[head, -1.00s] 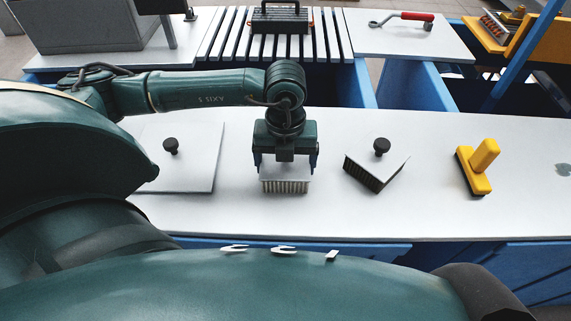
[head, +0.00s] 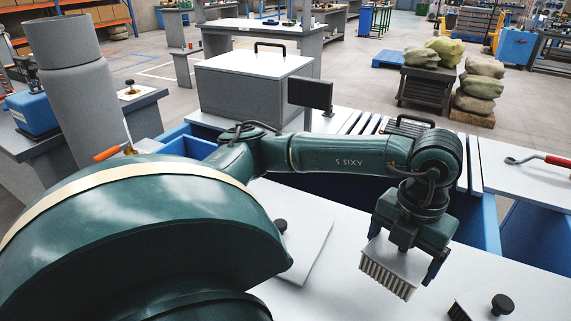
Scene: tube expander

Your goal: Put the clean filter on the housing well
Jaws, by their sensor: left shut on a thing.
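My left gripper (head: 405,252) is shut on a pleated filter (head: 393,268). The filter has a flat pale top and a row of light pleats along its front side. It is over the white worktop, and I cannot tell whether it is clear of it or touching. A second pleated piece with a black knob (head: 502,304) lies at the lower right, partly cut off by the frame edge. I cannot make out an open housing well in this view. My right gripper is not in view.
A flat white plate (head: 312,256) with a black knob lies left of the filter, partly hidden by my arm. Behind stand a grey box (head: 248,92) with a black handle, a dark screen (head: 310,93), a slatted rack and a red-handled wrench (head: 552,160).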

